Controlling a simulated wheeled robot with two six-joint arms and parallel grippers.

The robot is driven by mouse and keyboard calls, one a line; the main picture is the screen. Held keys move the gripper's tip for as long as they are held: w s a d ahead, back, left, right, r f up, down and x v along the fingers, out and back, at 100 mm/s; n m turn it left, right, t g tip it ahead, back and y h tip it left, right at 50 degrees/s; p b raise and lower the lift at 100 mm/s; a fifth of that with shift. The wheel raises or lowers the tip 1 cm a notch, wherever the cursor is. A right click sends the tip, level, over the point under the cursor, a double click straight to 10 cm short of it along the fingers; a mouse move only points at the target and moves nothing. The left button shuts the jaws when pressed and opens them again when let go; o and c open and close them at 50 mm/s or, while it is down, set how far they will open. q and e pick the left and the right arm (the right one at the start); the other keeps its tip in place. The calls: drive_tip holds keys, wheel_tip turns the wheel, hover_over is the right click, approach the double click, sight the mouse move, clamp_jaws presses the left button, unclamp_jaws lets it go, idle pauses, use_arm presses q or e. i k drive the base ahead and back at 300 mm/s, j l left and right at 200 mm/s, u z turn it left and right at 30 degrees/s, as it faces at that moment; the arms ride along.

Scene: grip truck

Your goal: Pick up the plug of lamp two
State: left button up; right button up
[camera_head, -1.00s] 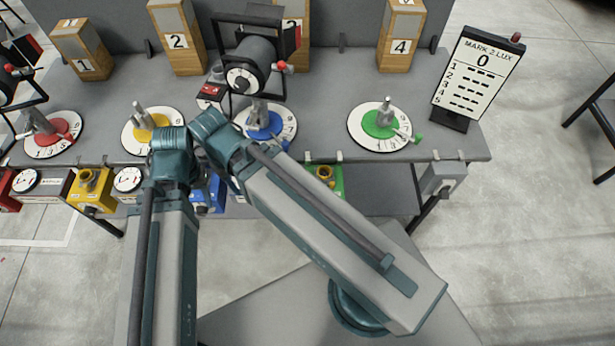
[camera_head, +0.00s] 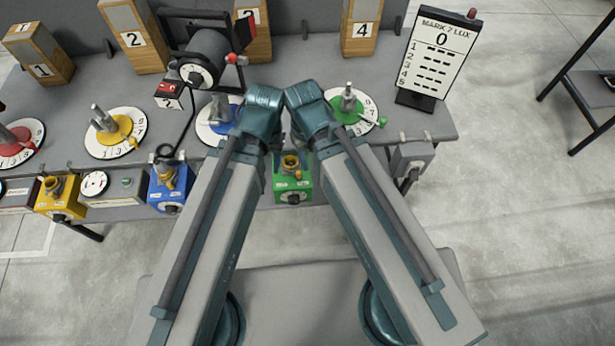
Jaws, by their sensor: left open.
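A black lamp (camera_head: 201,62) with a red knob stands above the blue-centred dial. A thin black cable (camera_head: 190,130) runs down from near the tag to a dark loop over the blue box (camera_head: 170,192). I cannot clearly make out a plug there. My left gripper (camera_head: 274,160) is open, mostly hidden behind my left arm, right of the blue box and apart from it. My right gripper is hidden behind my right arm.
A green box (camera_head: 292,185) sits between my arms at the table's front edge. A yellow box (camera_head: 59,197) is at left. Dials and numbered wooden blocks (camera_head: 132,38) stand on the grey table (camera_head: 290,70). A scoreboard (camera_head: 441,52) reads 0.

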sight(161, 168)
drive_tip(key=u, duration=1.25)
drive_tip(key=i+j, duration=0.1)
drive_tip(key=i, duration=0.35)
